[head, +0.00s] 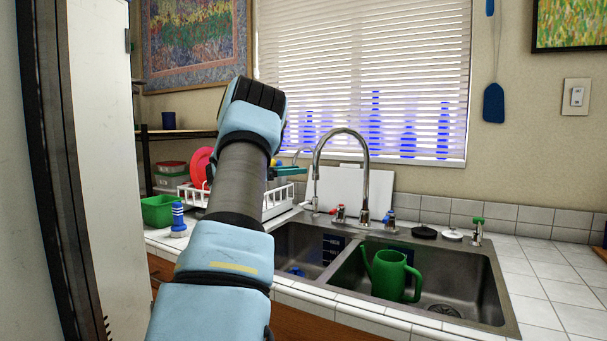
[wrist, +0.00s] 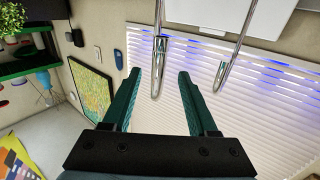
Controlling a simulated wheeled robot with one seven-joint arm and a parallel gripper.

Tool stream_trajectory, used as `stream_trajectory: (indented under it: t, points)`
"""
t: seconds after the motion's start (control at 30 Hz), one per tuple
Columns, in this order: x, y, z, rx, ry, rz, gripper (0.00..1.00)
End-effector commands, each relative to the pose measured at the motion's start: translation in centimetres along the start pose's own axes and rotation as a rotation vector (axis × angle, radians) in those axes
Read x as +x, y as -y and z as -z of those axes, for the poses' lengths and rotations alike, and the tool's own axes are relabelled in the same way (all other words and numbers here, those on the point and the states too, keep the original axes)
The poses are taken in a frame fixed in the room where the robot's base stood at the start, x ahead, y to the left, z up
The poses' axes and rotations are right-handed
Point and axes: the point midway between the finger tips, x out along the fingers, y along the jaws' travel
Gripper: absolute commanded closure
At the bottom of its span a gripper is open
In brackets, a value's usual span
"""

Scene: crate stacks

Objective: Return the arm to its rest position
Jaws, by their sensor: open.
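My arm reaches up and forward from the bottom of the head view, with blue and dark grey links. My gripper (wrist: 160,74) shows its two green fingers spread apart, with nothing between them. In the head view my gripper (head: 291,171) is partly hidden behind my wrist, and its green finger points right, near the faucet (head: 367,180). In the wrist view the chrome faucet (wrist: 160,45) hangs down from the top, just beyond the fingertips. I cannot tell the exact gap between them.
A double sink (head: 470,265) holds a green watering can (head: 390,275). A tall pale panel (head: 107,150) stands close at left. Window blinds (head: 365,60) lie behind.

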Motion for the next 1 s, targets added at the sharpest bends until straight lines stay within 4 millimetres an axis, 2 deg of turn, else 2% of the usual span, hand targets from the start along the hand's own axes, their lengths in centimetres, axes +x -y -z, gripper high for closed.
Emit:
stream_trajectory:
  t: [0.4, 0.53, 0.67, 0.77, 0.87, 0.97, 1.0]
  points:
    - [0.0, 0.3, 0.5, 0.008, -0.011, 0.036, 0.41]
    - [0.1, 1.7, 1.4, 0.030, -0.031, 0.208, 0.41]
    - [-0.9, 3.2, 1.6, 0.021, -0.008, 0.488, 0.41]
    - [-2.5, 3.0, -0.1, -0.030, 0.074, 0.689, 0.41]
    - [-4.5, 0.9, -3.0, -0.108, 0.208, 0.845, 0.41]
    - [-6.6, -3.1, -6.9, -0.209, 0.387, 0.948, 0.41]
    - [-7.5, -5.4, -8.6, -0.255, 0.469, 0.972, 0.41]
